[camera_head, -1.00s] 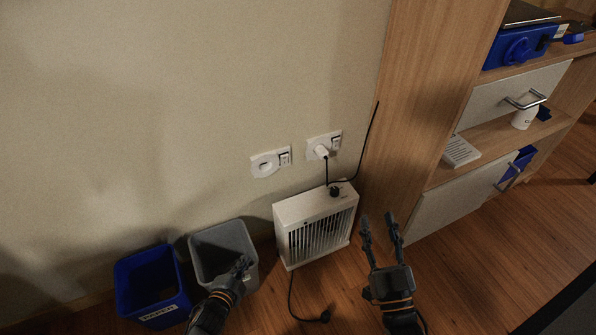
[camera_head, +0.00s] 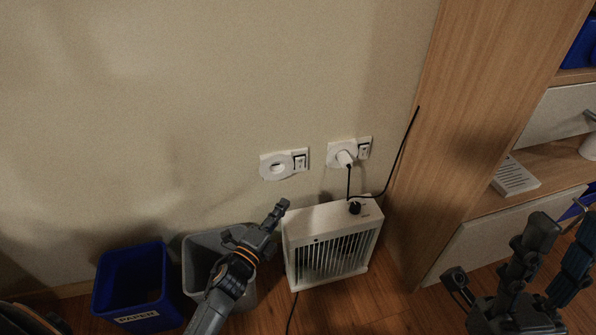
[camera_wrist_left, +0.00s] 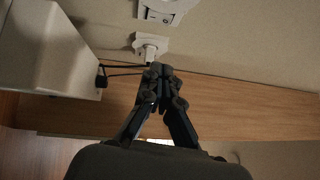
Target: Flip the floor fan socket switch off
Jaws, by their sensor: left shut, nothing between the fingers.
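The white floor fan (camera_head: 333,262) stands on the floor against the wall. Above it, the right socket (camera_head: 342,148) holds a white plug with a black cord, and a rocker switch (camera_head: 364,150) sits on its right side. The left socket (camera_head: 278,166) is empty, with its own switch (camera_head: 300,162). My left gripper (camera_head: 283,205) is shut and empty, beside the fan's upper left corner and below the left socket. In the left wrist view its closed fingertips (camera_wrist_left: 158,72) overlap the plugged socket's edge. My right gripper (camera_head: 553,240) is open and empty at the lower right.
A grey bin (camera_head: 194,265) and a blue paper bin (camera_head: 140,320) stand left of the fan, the grey one partly behind my left arm. A wooden cabinet (camera_head: 470,110) rises on the right. A black cord (camera_head: 404,145) runs along its edge. The wall above the sockets is clear.

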